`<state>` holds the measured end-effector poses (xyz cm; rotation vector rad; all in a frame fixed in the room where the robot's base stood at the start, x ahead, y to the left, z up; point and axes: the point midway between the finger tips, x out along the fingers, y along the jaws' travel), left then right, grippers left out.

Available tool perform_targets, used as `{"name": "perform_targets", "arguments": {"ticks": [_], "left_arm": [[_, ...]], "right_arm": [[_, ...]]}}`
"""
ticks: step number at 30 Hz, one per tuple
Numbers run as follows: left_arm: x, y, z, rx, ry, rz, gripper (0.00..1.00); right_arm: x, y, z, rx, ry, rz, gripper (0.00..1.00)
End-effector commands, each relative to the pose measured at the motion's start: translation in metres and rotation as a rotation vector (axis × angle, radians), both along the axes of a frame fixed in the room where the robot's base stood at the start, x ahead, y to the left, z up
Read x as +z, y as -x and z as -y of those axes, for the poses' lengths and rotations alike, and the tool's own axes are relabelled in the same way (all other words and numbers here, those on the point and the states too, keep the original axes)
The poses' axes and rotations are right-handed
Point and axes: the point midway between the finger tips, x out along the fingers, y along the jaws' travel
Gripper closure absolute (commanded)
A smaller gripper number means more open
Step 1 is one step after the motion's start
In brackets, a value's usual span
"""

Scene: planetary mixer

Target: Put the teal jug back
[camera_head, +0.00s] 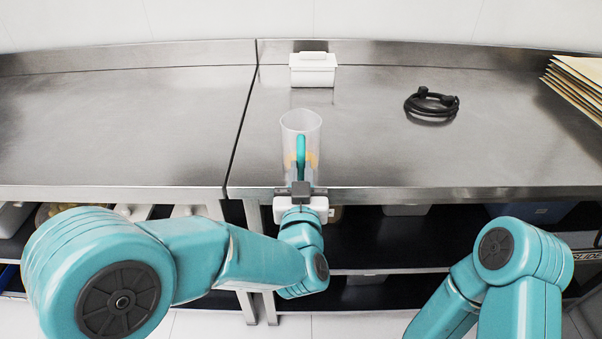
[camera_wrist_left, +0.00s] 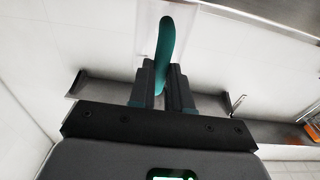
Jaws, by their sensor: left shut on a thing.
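The teal jug (camera_head: 301,125) is a clear, upright vessel with a teal handle (camera_head: 301,152), near the front edge of the steel counter. My left gripper (camera_head: 300,186) is shut on the handle from the front. In the left wrist view the teal handle (camera_wrist_left: 165,45) stands between the two dark fingers (camera_wrist_left: 160,88), with the clear wall of the jug behind it. I cannot tell whether the jug's base touches the counter. My right arm shows at the lower right, but its gripper is out of view.
A white lidded box (camera_head: 313,70) stands at the back of the counter (camera_head: 370,150). A coiled black cable (camera_head: 431,103) lies right of centre, and brown folders (camera_head: 577,84) are stacked at the far right. The left counter (camera_head: 110,130) is bare. Shelves with bins lie below.

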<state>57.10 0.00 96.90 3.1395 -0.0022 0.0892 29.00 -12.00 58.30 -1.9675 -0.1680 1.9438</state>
Motion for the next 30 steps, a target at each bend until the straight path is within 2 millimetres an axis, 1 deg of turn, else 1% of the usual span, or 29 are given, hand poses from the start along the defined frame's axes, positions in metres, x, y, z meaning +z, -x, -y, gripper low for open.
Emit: {"name": "perform_targets", "arguments": {"ticks": [5,6,7,8,15,18,19,23,30], "left_arm": [[-0.003,0.0,0.0,0.0,0.0,0.002,1.0],[-0.002,0.0,0.0,0.0,0.0,0.0,0.72],[-0.002,0.0,0.0,0.0,0.0,0.0,0.62],[-0.002,0.0,0.0,0.0,-0.001,0.0,0.56],[-0.001,0.0,0.0,0.0,0.0,0.001,0.56],[0.003,0.0,0.0,0.0,0.0,0.001,0.56],[0.001,0.003,0.0,-0.001,-0.001,0.0,0.56],[-0.001,0.026,0.001,-0.004,0.0,0.001,0.56],[-0.005,0.083,0.001,-0.005,-0.001,0.0,0.56]], "right_arm": [[-0.004,0.0,0.0,0.0,0.0,0.0,0.57],[-0.003,0.0,0.0,0.0,0.0,0.0,0.57],[-0.003,0.0,0.0,0.0,0.0,0.0,0.57],[-0.003,0.0,0.0,0.0,0.0,0.0,0.57],[-0.002,0.0,0.0,0.0,0.0,0.0,0.57],[0.003,0.0,0.0,0.0,0.0,0.0,0.57],[0.0,0.0,0.0,0.0,0.0,0.0,0.57],[-0.004,0.0,0.0,0.0,0.0,0.0,0.57],[-0.011,0.0,0.0,0.0,0.0,0.0,0.57]]}}
